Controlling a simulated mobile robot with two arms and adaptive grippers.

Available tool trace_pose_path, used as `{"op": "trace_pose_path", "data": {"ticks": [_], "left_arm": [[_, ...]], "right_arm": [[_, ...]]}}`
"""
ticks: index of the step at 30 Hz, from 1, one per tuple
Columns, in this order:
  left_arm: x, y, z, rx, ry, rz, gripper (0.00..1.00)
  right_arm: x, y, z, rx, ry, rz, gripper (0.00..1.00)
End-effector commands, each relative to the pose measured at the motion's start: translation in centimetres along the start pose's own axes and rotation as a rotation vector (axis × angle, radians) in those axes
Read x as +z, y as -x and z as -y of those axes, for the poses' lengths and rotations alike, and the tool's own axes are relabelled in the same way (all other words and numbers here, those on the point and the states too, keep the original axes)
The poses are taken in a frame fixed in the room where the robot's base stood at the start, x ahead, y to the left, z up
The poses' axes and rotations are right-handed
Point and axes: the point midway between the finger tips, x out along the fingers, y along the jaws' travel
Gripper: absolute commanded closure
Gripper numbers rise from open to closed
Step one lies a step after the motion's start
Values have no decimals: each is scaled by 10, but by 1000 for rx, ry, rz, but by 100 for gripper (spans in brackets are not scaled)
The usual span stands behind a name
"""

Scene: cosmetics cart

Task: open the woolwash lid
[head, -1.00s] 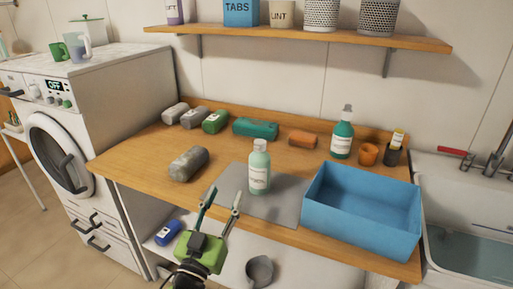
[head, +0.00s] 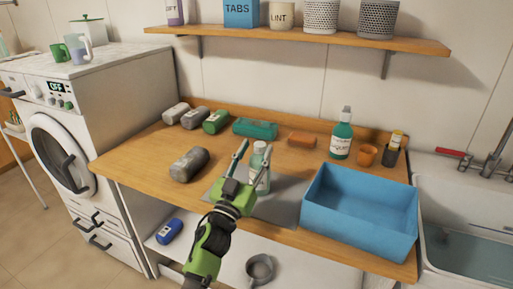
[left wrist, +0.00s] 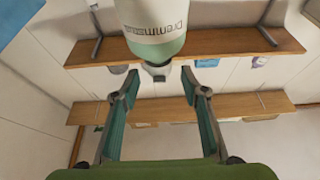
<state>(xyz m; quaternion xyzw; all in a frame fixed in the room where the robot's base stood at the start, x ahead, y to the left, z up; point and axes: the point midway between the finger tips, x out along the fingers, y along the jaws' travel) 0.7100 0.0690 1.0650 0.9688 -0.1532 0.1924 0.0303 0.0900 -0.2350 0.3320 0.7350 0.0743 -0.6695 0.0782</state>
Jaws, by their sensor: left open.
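A pale green bottle with a light cap (head: 259,147) stands upright on a grey mat (head: 285,205) on the wooden counter; I take it for the woolwash, though its label is not readable in the head view. My left gripper (head: 256,154) is open in front of the bottle, its fingers reaching up near the cap and partly hiding the body. In the left wrist view the bottle (left wrist: 152,22) comes in from the top edge, cap downward in the picture. The open fingers (left wrist: 160,78) lie either side of the cap, apart from it. My right gripper is not in view.
A blue open bin (head: 358,222) stands right of the mat. A dark green bottle (head: 342,138), an orange cup (head: 367,155) and a dark holder (head: 391,156) stand behind it. Rolled towels line the back left, with a grey one (head: 189,164) nearer. A sink is at right.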

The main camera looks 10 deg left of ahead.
Motion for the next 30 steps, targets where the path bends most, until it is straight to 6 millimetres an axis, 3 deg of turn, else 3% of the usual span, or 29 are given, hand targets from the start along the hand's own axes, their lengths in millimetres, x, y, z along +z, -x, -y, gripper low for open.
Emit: {"op": "trace_pose_path", "data": {"ticks": [12,13,17,25,30], "left_arm": [[0,-11,0,1,1,0,59],[0,-11,0,1,1,0,62],[0,-11,0,1,1,0,96],[-2,-11,0,1,0,5,98],[-6,-14,0,1,0,27,98]], "right_arm": [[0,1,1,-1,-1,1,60],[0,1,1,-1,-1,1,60],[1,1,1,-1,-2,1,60],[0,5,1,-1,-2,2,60],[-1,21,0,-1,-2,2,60]]}}
